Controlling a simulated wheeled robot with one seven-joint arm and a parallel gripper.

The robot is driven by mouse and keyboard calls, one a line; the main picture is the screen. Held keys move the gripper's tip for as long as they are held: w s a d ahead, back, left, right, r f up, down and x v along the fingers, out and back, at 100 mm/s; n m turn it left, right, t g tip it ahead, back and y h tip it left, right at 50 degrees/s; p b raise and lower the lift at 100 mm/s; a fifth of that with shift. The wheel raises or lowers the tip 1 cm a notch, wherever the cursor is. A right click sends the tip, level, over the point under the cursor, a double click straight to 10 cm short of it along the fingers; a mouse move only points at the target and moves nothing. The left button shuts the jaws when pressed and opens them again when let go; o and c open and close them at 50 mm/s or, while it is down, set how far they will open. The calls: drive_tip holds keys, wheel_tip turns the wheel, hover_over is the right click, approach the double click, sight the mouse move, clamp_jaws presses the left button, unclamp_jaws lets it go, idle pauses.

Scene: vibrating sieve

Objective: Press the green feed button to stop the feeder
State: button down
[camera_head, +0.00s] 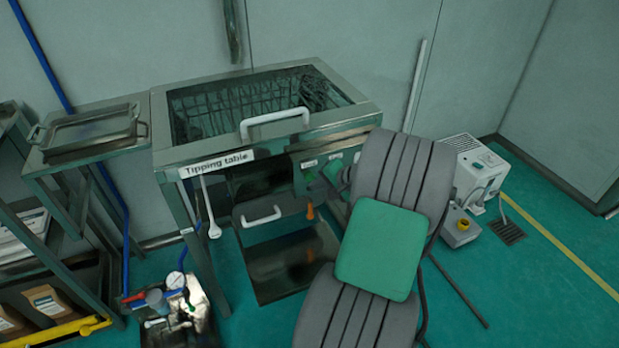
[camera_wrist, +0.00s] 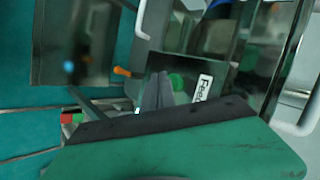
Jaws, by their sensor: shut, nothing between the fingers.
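The green feed button (camera_wrist: 177,82) shows in the wrist view, beside a white label (camera_wrist: 202,88) that reads "Feed". My gripper (camera_wrist: 160,78) is shut and empty, its dark fingertips just left of the button in that picture. I cannot tell whether they touch it or how deep the gap is. In the head view, the control panel (camera_head: 303,182) is on the front of the tipping table (camera_head: 163,137). My arm covers its right part, and my fingertips and the feed button are hard to make out there.
An orange handle (camera_wrist: 122,71) sticks out near the panel in the wrist view. A white handle (camera_head: 262,214) is on the front below the table top. A grey box with a yellow-collared button (camera_head: 462,226) stands on the floor at right. Open floor lies at the right front.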

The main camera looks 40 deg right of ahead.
drive_tip(key=shift+s+a+p, duration=0.25)
drive_tip(key=shift+s, duration=0.65)
drive_tip(key=shift+s+a+p, duration=0.25)
drive_tip(key=shift+s+a, duration=0.05)
drive_tip(key=shift+s, duration=0.6)
drive_tip(key=shift+s+a+p, duration=0.25)
drive_tip(key=shift+s, duration=0.65)
